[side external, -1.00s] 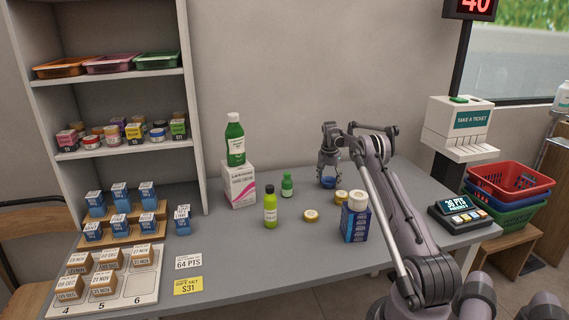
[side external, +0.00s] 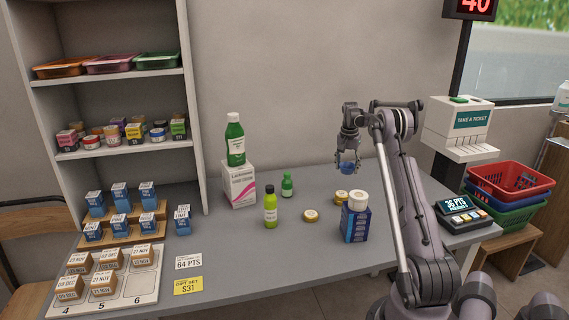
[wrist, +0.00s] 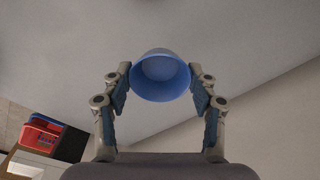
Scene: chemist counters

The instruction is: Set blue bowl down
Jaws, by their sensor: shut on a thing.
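The blue bowl (side external: 347,168) is small and round and hangs above the grey counter (side external: 300,262). My gripper (side external: 348,162) is shut on it. In the wrist view the bowl (wrist: 160,76) sits between the two fingers of my gripper (wrist: 160,82), its open side facing the camera. The gripper points down, and the bowl is clear of the counter, behind the yellow-brown lids and the blue box.
A card reader (side external: 459,213) is at right. Counter behind the lids is clear.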

